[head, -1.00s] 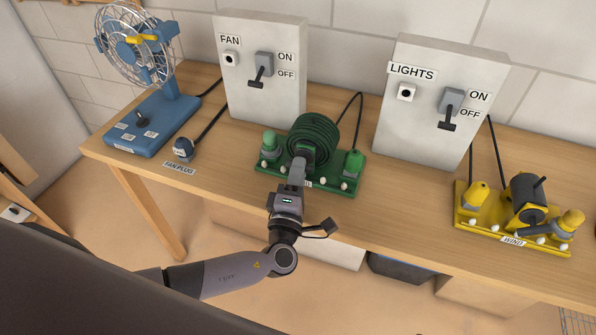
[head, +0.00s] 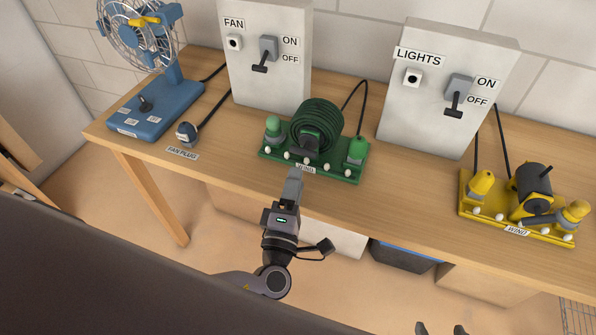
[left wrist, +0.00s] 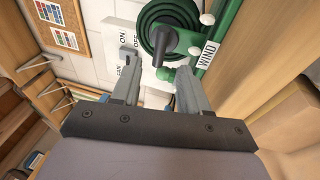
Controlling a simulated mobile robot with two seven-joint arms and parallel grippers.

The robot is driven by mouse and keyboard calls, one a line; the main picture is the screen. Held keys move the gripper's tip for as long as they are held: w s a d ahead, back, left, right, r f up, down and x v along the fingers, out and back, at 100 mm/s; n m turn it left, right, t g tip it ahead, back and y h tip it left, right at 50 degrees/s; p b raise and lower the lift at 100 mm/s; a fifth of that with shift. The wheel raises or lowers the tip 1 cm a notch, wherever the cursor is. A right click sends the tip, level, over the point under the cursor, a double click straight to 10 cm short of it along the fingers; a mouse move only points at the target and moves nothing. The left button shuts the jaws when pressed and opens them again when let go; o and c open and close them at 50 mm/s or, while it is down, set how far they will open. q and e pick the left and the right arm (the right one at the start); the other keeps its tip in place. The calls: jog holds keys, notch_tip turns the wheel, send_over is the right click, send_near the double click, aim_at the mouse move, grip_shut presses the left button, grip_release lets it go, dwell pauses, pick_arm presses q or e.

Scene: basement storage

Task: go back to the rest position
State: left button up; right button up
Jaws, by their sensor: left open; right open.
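My left gripper (head: 293,180) is open and empty, in front of the green winder near the table's front edge. In the left wrist view its two fingers (left wrist: 158,88) stand apart with nothing between them, and the green winder's coil and dark crank lie beyond. The fingertips of my right gripper (head: 441,328) just show at the bottom edge of the head view, apart and empty, low in front of the table.
The wooden table (head: 225,165) bears a blue fan (head: 155,115), a fan plug (head: 187,132), the green winder (head: 345,168) and a yellow winder (head: 530,238). The fan panel (head: 255,90) and lights panel (head: 415,120) stand behind, levers down by OFF. A dark bin (head: 400,256) sits below.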

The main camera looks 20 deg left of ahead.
pick_arm(q)
jog(key=shift+s, duration=0.2)
dwell(0.4)
jog(key=s+a+f+n+g+y, duration=0.2)
jog(key=s+a+n+g, duration=0.3)
jog(key=n, duration=1)
jog(key=s+a+f+n+g+y, duration=0.2)
jog(key=s+a+f+n+g, duration=0.3)
jog(key=n, duration=0.9)
jog(key=s+d+r+n+g+h, duration=0.1)
jog(key=s+r+n+g+h, duration=0.15)
jog(key=s+n, duration=0.6)
jog(key=s+d+r+n+g+h, duration=0.15)
jog(key=s+n+g+h, duration=0.25)
jog(key=n, duration=0.9)
jog(key=w+d+f+t+h, duration=0.2)
jog(key=w+f+t, duration=0.4)
jog(key=f+t, duration=0.1)
jog(key=shift+w+f, duration=0.3)
jog(key=shift+f, duration=0.55)
